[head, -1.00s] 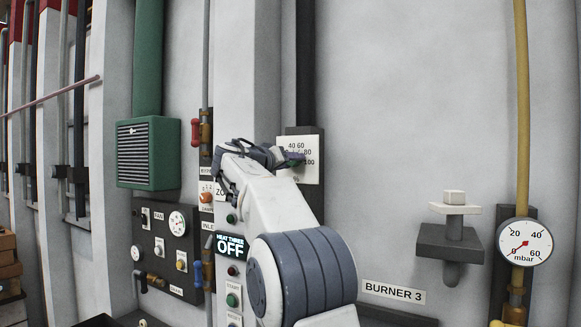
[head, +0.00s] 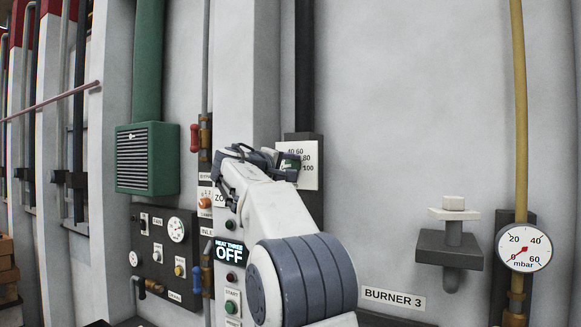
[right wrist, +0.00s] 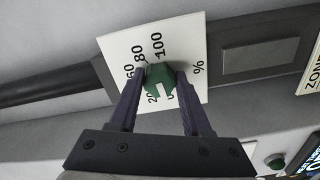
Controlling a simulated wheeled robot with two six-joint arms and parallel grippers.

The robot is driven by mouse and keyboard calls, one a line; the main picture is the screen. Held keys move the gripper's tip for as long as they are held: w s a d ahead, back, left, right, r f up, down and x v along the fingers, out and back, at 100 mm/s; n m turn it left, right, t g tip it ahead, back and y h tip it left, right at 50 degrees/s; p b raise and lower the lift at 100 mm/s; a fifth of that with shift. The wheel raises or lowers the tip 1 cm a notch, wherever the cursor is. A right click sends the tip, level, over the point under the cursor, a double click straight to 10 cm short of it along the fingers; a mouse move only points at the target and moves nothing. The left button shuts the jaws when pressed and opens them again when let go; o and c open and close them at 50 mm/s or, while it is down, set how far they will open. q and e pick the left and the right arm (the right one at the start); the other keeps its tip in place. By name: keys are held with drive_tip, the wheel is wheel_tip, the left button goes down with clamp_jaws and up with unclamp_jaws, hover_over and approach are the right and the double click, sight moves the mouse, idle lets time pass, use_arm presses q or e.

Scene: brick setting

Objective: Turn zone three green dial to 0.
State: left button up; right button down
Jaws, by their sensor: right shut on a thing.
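The green dial (right wrist: 158,76) sits on a white scale plate (right wrist: 120,45) printed with 60, 80, 100 and a % sign. My right gripper (right wrist: 162,80) has one finger on each side of the dial and is shut on it. A pale notch shows at the dial's lower edge in the wrist view, near the partly covered low numbers; the exact setting is hard to read. In the head view the right gripper (head: 284,166) reaches the scale plate (head: 311,172), covering part of it. My left gripper is out of view.
Left of my right arm is a panel with an orange knob (head: 204,202), a display reading HEAT THREE OFF (head: 229,251) and a green start button (head: 230,307). A grey wall bracket (head: 449,249) and a mbar gauge (head: 524,247) are at the right. The wall between is bare.

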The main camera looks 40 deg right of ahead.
drive_tip(key=shift+n, duration=0.4)
drive_tip(key=shift+c, duration=1.8)
unclamp_jaws()
drive_tip(key=shift+a, duration=0.1)
drive_tip(key=shift+s+a+f+b, duration=0.1)
drive_tip(key=shift+a+b, duration=0.2)
drive_tip(key=b+v, duration=0.4)
drive_tip(key=v, duration=0.5)
drive_tip(key=shift+a, duration=0.35)
